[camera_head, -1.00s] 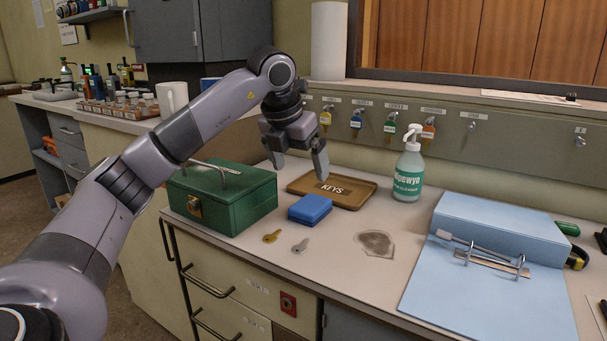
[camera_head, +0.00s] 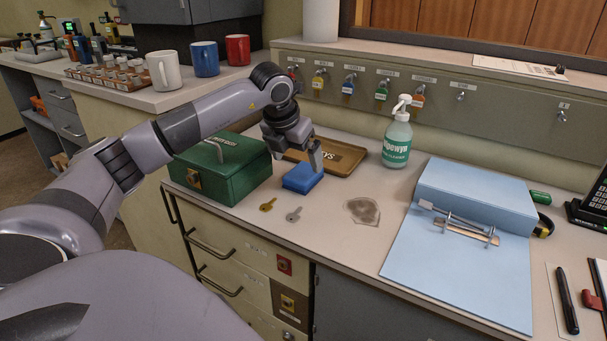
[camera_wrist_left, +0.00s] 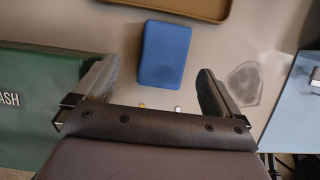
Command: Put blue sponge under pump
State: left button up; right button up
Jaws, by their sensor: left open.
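The blue sponge (camera_head: 301,179) lies on the counter in front of the brown keys tray (camera_head: 347,158) and right of the green cash box. The pump bottle (camera_head: 397,142), clear with a green label and white pump head, stands upright at the back, right of the tray. My left gripper (camera_head: 295,160) is open and empty above and just behind the sponge in the head view. In the left wrist view the sponge (camera_wrist_left: 164,55) shows beyond and between the open fingers (camera_wrist_left: 155,95), apart from them. My right gripper is not in view.
The green cash box (camera_head: 222,170) stands close left of the sponge. A blue clipboard or folder (camera_head: 460,255) is at right. Counter between sponge and bottle is partly clear, beside the tray.

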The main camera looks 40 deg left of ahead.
aim_at(303, 172)
pick_arm(q)
jog(key=x, duration=0.4)
jog(key=shift+w+d+f+b, duration=0.15)
jog(key=shift+d+f+b, duration=0.1)
jog(key=shift+f+b, duration=0.1)
jog(key=shift+w+f, duration=0.2)
jog(key=shift+f, duration=0.15)
jog(key=c, duration=1.1)
